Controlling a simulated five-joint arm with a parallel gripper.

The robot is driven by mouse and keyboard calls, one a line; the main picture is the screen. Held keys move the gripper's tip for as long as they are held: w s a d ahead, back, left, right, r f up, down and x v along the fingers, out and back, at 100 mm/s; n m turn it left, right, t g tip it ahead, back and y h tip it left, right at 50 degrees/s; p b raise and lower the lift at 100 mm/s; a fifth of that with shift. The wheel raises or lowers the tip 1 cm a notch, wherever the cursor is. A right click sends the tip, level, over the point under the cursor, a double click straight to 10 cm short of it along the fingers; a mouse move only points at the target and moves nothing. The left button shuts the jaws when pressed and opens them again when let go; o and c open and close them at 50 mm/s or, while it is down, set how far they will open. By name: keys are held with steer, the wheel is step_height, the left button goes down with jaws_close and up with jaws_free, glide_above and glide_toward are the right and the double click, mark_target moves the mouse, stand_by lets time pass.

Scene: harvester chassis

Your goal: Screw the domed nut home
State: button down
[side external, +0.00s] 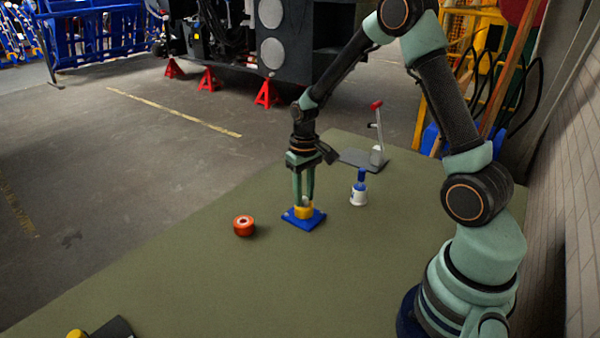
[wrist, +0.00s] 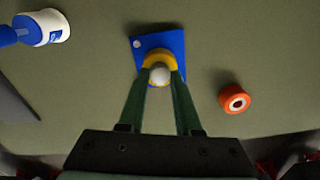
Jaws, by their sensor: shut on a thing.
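The domed nut shows as a pale rounded dome (wrist: 160,75) with a yellow ring (wrist: 157,57) around its far side in the wrist view. I cannot tell whether dome and ring are one piece. They sit over a square blue base plate (wrist: 174,42), which lies on the green mat and also shows in the side view (side external: 314,221). My gripper (side external: 304,199) points straight down over the plate. Its two fingers are shut on the domed nut, one on each side of the dome. The thread and the nut's underside are hidden, so I cannot tell how it is seated.
An orange ring-shaped piece (side external: 243,226) lies left of the plate. A white pot with a blue top (side external: 359,190) stands to the right. A yellow-and-dark item (side external: 110,328) lies at the front left. The mat's front middle is clear.

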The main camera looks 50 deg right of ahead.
mark_target(304, 199)
steer(key=c, duration=0.5)
jaws_free()
steer(key=shift+r, duration=0.1)
step_height(304, 199, up, 12)
steer(key=s+a+r+n+t, duration=0.1)
steer(key=s+a+r+t, duration=0.1)
steer(key=s+a, duration=0.1)
steer(key=s+a+r+n+t, duration=0.1)
steer(key=s+a+r, duration=0.2)
steer(key=s+a, duration=0.1)
steer(key=s+a+r+t, duration=0.2)
steer(key=s+a+r, duration=0.1)
steer(key=s+a, duration=0.1)
steer(key=shift+s+n+t, duration=0.25)
steer(key=shift+n+t, duration=0.05)
steer(key=shift+n, duration=0.1)
